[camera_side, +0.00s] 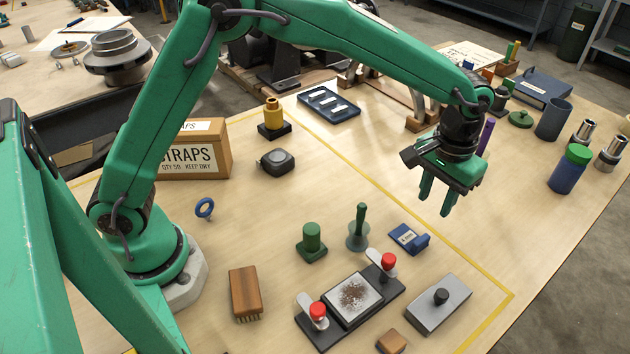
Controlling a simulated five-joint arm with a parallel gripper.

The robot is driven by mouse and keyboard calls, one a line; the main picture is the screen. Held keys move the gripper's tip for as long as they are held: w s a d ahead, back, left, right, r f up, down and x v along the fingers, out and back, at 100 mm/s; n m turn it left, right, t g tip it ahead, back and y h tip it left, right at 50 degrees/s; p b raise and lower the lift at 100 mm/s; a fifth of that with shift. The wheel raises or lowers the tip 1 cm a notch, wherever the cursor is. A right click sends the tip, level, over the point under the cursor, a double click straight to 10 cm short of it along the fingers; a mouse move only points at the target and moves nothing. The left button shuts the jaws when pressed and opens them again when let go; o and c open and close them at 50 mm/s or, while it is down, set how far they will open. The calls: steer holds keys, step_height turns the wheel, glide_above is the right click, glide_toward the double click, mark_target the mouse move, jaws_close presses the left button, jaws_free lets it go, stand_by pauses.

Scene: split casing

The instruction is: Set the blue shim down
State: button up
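My gripper (436,204) hangs above the right part of the bench, fingers pointing down. Its two green fingers are apart, with nothing visible between them. A small flat blue piece with a white label and a raised blue block at one end (408,238) lies below and left of the fingers, apart from them. A blue ring-shaped piece (204,208) is far to the left, near my base. I cannot tell which of these blue pieces, if either, is the shim.
A black fixture with red-knobbed clamps (352,299), a grey block with a black knob (439,303), a green-handled tool (358,230) and a wooden brush (245,292) stand in front. A blue bottle with a green cap (569,170) is right. The bench between bottle and gripper is clear.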

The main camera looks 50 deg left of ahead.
steer(key=s+a+r+t, duration=0.1)
steer(key=s+a+r, duration=0.3)
steer(key=a+r, duration=0.3)
steer(key=s+a+r+t, duration=0.2)
steer(key=s+a+r, duration=0.3)
steer(key=a, duration=0.3)
steer(key=s+a+t, duration=0.2)
steer(key=s+a, duration=0.7)
steer(key=s, duration=0.4)
steer(key=shift+s+a+t, duration=0.2)
steer(key=shift+s+t, duration=0.1)
steer(key=shift+s, duration=0.1)
